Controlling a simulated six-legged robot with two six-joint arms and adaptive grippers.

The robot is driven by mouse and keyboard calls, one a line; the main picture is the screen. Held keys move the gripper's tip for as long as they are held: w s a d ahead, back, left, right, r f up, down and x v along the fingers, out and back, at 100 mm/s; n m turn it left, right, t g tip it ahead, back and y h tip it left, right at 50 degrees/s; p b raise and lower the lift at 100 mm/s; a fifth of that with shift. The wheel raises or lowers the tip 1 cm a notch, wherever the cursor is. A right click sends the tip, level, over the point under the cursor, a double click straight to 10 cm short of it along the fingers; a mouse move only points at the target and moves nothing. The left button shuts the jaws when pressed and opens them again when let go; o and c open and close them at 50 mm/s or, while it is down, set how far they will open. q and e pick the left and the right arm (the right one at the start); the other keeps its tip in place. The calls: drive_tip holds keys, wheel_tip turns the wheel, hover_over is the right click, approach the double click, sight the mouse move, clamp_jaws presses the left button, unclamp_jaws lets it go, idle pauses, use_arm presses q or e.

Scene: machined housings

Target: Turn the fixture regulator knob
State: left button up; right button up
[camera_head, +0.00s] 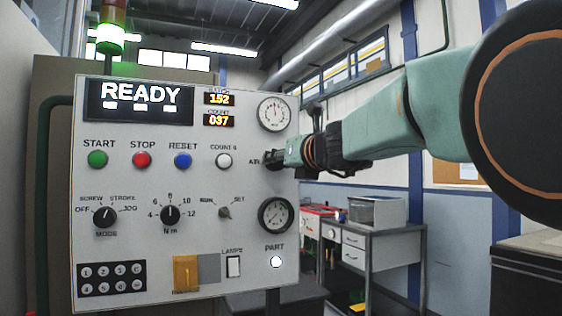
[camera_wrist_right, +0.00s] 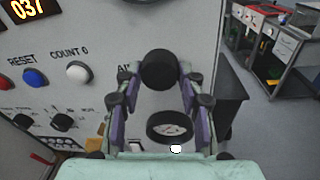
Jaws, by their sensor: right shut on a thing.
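The control panel (camera_head: 140,185) is a light grey face with buttons, knobs and gauges. The regulator knob (camera_wrist_right: 160,68), black and round, sits beside the partly hidden AIR label, between an upper gauge (camera_head: 274,114) and a lower gauge (camera_head: 275,214). My right gripper (camera_head: 274,158) reaches in from the right to the panel's right edge. In the right wrist view its two fingers (camera_wrist_right: 158,78) are closed on either side of the knob. In the head view the gripper hides most of the knob. My left gripper is not in view.
The COUNT 0 button (camera_head: 224,160) is just left of my right gripper. A selector (camera_head: 225,212) and a PART lamp (camera_head: 276,262) are lower down. A workbench (camera_head: 375,245) with a grey bin stands behind on the right. The panel's display reads READY.

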drive_tip(key=shift+r, duration=0.25)
drive_tip(key=o, duration=1.2)
drive_tip(key=shift+f, duration=0.15)
drive_tip(key=shift+v, duration=3.75)
